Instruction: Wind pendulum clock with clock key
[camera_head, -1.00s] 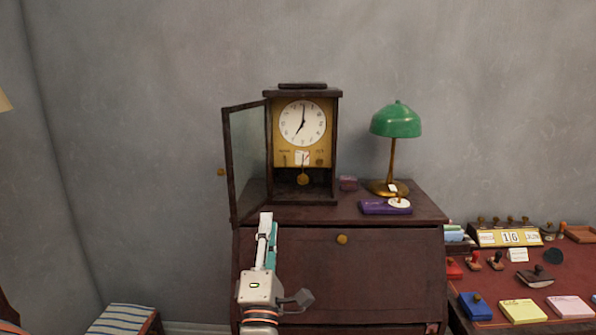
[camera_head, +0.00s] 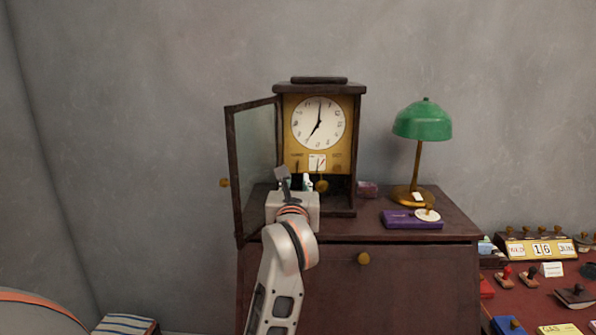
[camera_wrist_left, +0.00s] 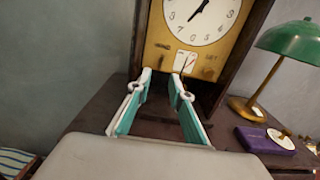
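The pendulum clock (camera_head: 360,150) stands on the brown cabinet, with a white dial (camera_head: 318,123) on a gold face. Its glass door (camera_head: 254,160) is swung open to the left. The pendulum bob (camera_head: 322,186) hangs below a small white card. My left gripper (camera_head: 294,184) is in front of the clock's lower part, which it partly hides. In the left wrist view, its teal-padded fingers (camera_wrist_left: 161,76) are apart with nothing visible between them, pointing at the lower gold face. I cannot make out the clock key. My right gripper is not in view.
The cabinet (camera_head: 450,228) also holds a green lamp (camera_head: 422,121), a purple box (camera_head: 412,221) with a round white piece, and a small pinkish box (camera_head: 368,189). A red-topped desk with stamps and a date display (camera_head: 537,249) is at right. The open door borders the gripper's left.

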